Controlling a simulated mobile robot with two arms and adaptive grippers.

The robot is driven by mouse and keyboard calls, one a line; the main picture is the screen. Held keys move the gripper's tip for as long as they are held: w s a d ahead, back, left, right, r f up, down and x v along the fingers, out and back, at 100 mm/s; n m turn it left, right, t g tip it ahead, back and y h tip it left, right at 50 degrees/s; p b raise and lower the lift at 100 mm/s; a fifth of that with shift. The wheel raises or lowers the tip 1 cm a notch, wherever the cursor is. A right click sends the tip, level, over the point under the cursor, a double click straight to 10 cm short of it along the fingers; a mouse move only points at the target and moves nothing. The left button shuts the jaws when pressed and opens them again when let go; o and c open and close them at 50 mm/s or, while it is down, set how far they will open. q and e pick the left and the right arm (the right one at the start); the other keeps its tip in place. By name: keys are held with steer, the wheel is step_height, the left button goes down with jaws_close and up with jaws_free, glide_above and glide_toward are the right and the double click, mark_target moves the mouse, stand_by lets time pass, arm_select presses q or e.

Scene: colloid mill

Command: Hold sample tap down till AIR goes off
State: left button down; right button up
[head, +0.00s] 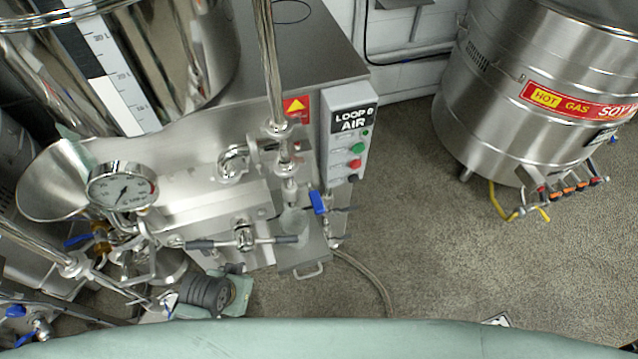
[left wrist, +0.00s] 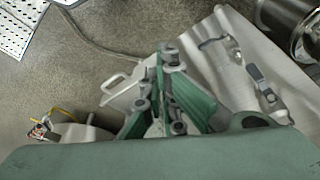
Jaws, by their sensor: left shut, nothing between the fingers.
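The sample tap is probably the small blue-handled tap (head: 318,203) on the mill's right side, with its handle angled downward. The black AIR sign (head: 352,119) on the grey control box reads "LOOP 0 AIR" in white letters. A small green dot (head: 365,133) shows below it. My left gripper (left wrist: 168,55) is shut and empty in the left wrist view, near a pale tray with a loop handle (left wrist: 115,88). In the head view, a dark round joint at bottom left looks like my left arm, and its fingertips cannot be made out. My right gripper is not in view.
The mill carries a pressure gauge (head: 123,187), a grey-gripped T-handle (head: 245,240) and a funnel (head: 62,180). A loop-handled tray (head: 304,262) and a hose (head: 370,270) lie below. A steel vat (head: 510,120) stands at right, with open floor between.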

arm_select(q)
step_height(320, 180, up, 19)
steer(key=w+d+m+t+h+p, duration=0.1)
steer(key=w+d+p, duration=0.1)
steer(key=p, duration=0.1)
steer(key=w+d+r+m+g+h, duration=0.1)
steer(key=w+d+r+m+h, duration=0.5)
steer(key=w+d+r+m, duration=0.4)
step_height(320, 180, up, 2)
steer(key=shift+w+m+h, duration=0.3)
steer(key=shift+w+h, duration=0.1)
steer(key=shift+w, duration=0.6)
